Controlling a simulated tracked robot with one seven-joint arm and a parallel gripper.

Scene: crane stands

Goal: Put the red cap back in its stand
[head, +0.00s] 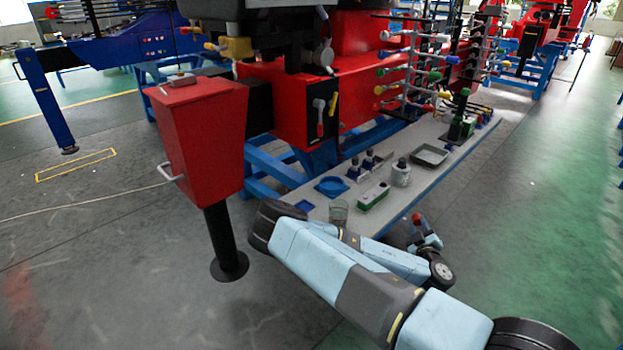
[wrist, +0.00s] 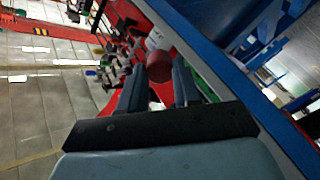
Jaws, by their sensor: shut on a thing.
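The red cap (head: 416,218) shows as a small dark-red piece at the end of my arm, beside the front edge of the bench. In the wrist view the red cap (wrist: 159,68) is a dark-red cylinder with a pale part beyond it. My gripper (wrist: 158,76) is shut on it, one grey finger on each side. In the head view my gripper (head: 424,238) is small and partly hidden by my arm. A rack of grey rods with coloured ends (head: 410,72) stands behind the bench. I cannot tell which holder is the cap's stand.
A red bin (head: 202,130) stands left. The floor at right is clear.

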